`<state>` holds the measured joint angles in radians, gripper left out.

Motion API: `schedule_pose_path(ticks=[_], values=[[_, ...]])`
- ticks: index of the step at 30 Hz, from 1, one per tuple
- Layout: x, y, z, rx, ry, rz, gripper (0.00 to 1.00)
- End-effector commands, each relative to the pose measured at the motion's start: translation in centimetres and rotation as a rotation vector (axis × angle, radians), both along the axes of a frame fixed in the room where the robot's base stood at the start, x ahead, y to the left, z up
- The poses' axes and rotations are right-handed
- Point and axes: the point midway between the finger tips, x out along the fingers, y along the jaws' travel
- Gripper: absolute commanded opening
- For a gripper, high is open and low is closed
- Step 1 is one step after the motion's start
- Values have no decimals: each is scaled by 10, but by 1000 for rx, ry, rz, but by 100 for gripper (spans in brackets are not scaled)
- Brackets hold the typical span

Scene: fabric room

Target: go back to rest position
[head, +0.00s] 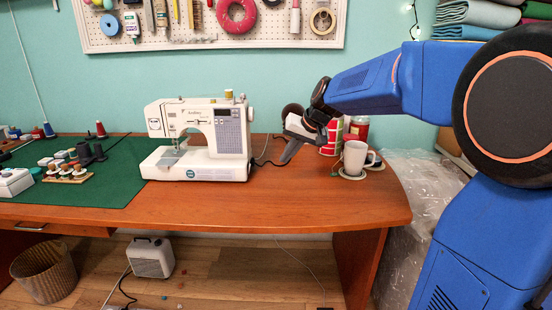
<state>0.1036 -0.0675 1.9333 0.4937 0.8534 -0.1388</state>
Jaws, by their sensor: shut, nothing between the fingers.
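My arm reaches in from the right side of the head view, and its blue links bend down at the wrist. My gripper (288,156) hangs above the right part of the wooden desk (270,205), between the sewing machine and the white mug. It points down and to the left. Its fingers are shut with nothing held. I cannot tell whether the tips touch the desk. The gripper partly covers the things behind it.
A white sewing machine (203,138) stands left of my gripper. A white mug (354,158) on a coaster and red containers (357,127) stand to its right. A green mat (110,178) with spools lies at left. The desk front is clear.

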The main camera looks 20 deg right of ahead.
Motion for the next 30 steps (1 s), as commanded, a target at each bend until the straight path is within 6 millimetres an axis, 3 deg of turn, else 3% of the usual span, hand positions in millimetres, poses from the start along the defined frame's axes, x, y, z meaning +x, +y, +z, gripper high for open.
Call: schedule_pose_path(ticks=[5,17,30], values=[[-26,1,3,-23,2,11,0],[-169,3,-13,-160,26,65,0],[-316,-12,-66,-325,46,110,0]])
